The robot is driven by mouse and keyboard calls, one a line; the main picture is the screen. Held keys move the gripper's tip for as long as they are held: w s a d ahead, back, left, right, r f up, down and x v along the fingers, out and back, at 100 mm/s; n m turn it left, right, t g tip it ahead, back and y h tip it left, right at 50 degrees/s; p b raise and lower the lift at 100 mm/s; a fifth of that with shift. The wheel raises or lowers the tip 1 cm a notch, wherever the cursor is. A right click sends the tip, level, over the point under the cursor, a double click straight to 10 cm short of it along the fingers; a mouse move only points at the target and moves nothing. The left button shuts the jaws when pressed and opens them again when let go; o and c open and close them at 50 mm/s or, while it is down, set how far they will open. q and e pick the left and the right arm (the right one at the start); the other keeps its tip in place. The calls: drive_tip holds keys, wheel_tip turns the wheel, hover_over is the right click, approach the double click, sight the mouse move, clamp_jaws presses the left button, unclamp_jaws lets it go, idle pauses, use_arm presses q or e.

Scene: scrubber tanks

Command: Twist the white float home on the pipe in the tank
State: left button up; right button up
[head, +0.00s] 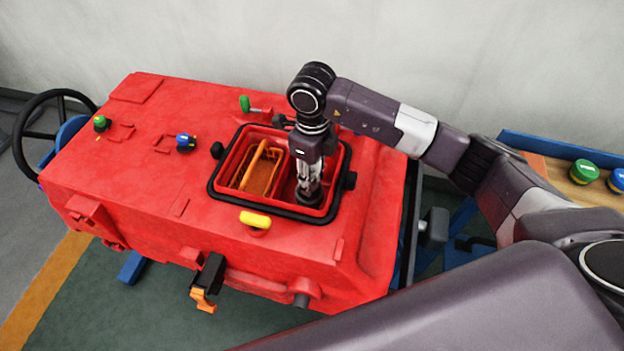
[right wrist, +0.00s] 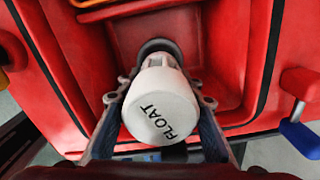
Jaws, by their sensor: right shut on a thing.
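The white float (right wrist: 160,105), marked FLOAT, sits between the fingers of my right gripper (right wrist: 160,118) in the right wrist view. A dark round pipe end (right wrist: 157,46) shows right behind it; I cannot tell how far the float is seated on it. In the head view my right gripper (head: 308,184) points down into the right part of the open tank (head: 335,208), shut on the float, which the fingers mostly hide there. My left gripper is not in view.
An orange basket (head: 262,172) fills the left part of the tank opening, close to my gripper. A yellow handle (head: 255,219), a blue knob (head: 184,141) and a green lever (head: 245,104) stand up around it. A bench with green and blue caps (head: 584,171) is at the right.

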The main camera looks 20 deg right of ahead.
drive_tip(key=shift+f+n, duration=0.15)
drive_tip(key=shift+n, duration=0.15)
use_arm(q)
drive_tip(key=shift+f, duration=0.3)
use_arm(e)
drive_tip(key=shift+w+d+n+b, duration=0.1)
drive_tip(key=shift+n+b, duration=0.85)
drive_tip(key=shift+n, duration=0.15)
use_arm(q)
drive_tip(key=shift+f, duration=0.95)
use_arm(e)
drive_tip(key=shift+n, duration=0.3)
use_arm(q)
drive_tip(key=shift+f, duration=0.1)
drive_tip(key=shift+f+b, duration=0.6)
drive_tip(key=shift+b, duration=0.1)
use_arm(e)
drive_tip(key=shift+f, duration=0.55)
